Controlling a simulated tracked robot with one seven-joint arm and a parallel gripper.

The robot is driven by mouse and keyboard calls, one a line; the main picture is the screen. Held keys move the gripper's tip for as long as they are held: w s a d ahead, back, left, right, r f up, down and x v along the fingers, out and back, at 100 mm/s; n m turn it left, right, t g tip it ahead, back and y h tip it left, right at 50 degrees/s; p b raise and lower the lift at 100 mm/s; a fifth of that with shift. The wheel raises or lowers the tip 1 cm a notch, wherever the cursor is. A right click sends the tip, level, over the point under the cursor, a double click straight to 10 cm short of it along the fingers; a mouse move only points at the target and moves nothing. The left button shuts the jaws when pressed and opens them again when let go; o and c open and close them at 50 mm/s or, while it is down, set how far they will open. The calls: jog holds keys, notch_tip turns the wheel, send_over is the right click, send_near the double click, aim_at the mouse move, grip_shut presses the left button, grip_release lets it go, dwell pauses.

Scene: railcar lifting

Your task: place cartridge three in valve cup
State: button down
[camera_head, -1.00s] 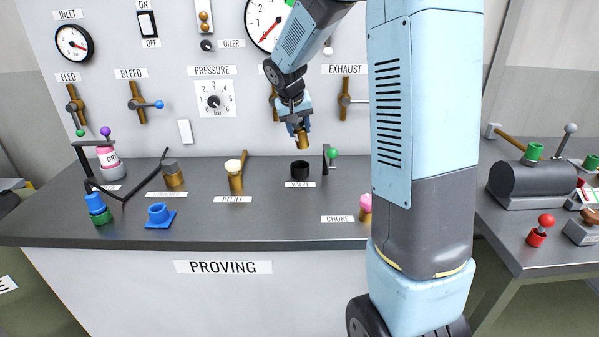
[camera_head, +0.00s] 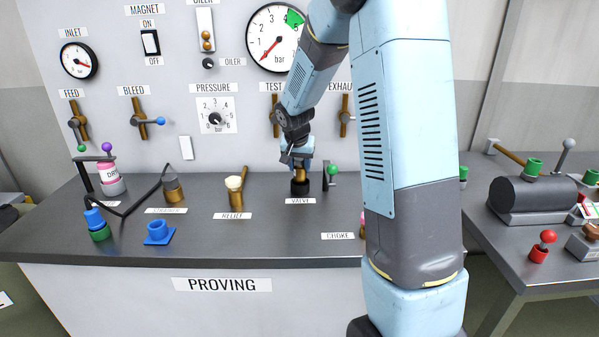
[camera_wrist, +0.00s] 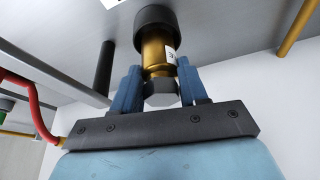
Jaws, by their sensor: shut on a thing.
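The brass cartridge (camera_wrist: 158,55) has a white label with a figure, partly turned away, that looks like a 3. My gripper (camera_wrist: 160,88) is shut on its grey end in the wrist view. In the head view my gripper (camera_head: 298,160) holds the cartridge (camera_head: 300,175) upright over the black valve cup (camera_head: 300,187), behind the VALVE label. The cartridge's far end meets the mouth of the cup (camera_wrist: 156,20) in the wrist view and appears to be at or inside it. How deep it sits is hidden.
A green-knobbed clamp (camera_head: 329,177) stands just right of the cup. The relief fitting (camera_head: 235,190), a brass cylinder (camera_head: 173,188) and a blue holder (camera_head: 159,232) stand to the left. The gauge panel rises close behind. The bench is clear between the relief fitting and the cup.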

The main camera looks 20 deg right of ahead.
jog(key=shift+f, duration=1.2)
jog(key=c, duration=0.6)
grip_release()
jog(key=v, duration=1.1)
jog(key=s+r+n, duration=0.1)
jog(key=s+r, duration=0.3)
jog(key=s, duration=0.4)
jog(key=s+r+n, duration=0.2)
jog(key=s+r, duration=0.3)
jog(key=s, duration=0.3)
jog(key=s+a+n+t+y, duration=0.1)
jog(key=s+a+n+y, duration=0.1)
jog(key=s, duration=1.4)
jog(key=shift+s+a+n+t, duration=0.15)
jog(key=shift+a+n+t, duration=0.1)
jog(key=shift+n+t, duration=0.2)
